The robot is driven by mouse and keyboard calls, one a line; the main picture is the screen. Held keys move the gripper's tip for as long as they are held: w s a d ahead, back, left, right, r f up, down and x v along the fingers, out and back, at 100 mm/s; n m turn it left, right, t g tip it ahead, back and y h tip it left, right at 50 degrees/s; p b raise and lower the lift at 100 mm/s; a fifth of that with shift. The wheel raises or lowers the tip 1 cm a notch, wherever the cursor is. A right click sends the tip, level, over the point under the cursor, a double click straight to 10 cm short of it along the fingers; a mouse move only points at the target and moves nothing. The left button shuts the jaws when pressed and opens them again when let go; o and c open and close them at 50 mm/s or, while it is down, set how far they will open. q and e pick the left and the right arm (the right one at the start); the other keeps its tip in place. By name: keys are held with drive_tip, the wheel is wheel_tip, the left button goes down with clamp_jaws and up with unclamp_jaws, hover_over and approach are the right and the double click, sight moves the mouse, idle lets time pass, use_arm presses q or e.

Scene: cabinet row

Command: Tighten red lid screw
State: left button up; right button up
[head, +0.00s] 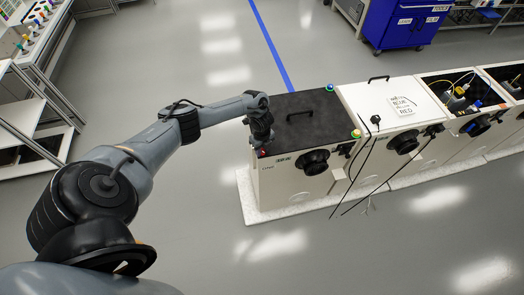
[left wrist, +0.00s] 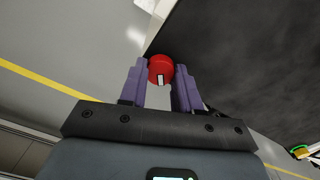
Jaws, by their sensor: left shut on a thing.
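The red lid screw (left wrist: 160,66) is a round red knob with a white mark, at the corner of the black lid (left wrist: 235,60) in the left wrist view. My left gripper (left wrist: 160,80) has its two purple fingers on either side of the screw and is shut on it. In the head view my left gripper (head: 263,142) points down at the near left corner of the black lid (head: 300,117). Only a small bit of red shows there, mostly hidden by the gripper. My right gripper is not in view.
The black lid has a handle (head: 299,116), a blue screw (head: 329,87) at its far right corner and a green-topped screw (head: 356,134) at its near right. A white-lidded cabinet (head: 375,93) adjoins on the right, with cables hanging in front. Floor to the left is clear.

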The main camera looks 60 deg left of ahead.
use_arm(q)
drive_tip(key=m+b, duration=0.2)
drive_tip(key=m, duration=0.2)
drive_tip(key=shift+m+b, duration=0.85)
drive_tip(key=shift+m, duration=0.85)
drive_tip(key=o, duration=1.1)
drive_tip(key=shift+c, duration=0.2)
wheel_tip(320, 180, up, 11)
drive_tip(key=p, duration=0.1)
drive_tip(key=shift+f, duration=0.1)
